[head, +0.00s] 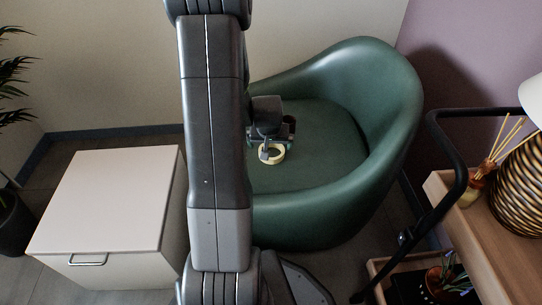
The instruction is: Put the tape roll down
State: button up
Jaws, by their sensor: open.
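The tape roll (279,156) is a pale yellow ring. It appears to lie on the seat of the green armchair (311,178). My gripper (268,153) is open at the left side of the roll, with a finger over or beside its rim. I cannot tell whether a finger touches the roll. My arm hides the left part of the chair.
A white cabinet (106,198) with a metal handle stands at the left. A wooden shelf cart (500,235) with a black rail, a reed diffuser (477,187) and a striped lamp (522,185) is at the right. The chair's curved back (385,85) surrounds the seat.

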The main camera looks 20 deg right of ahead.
aim_at(271, 154)
jog(key=b+x, duration=0.3)
jog(key=x, duration=0.3)
jog(key=shift+d+f, duration=0.15)
jog(key=shift+f, duration=0.1)
jog(key=shift+r, duration=0.1)
jog(key=c, duration=1.1)
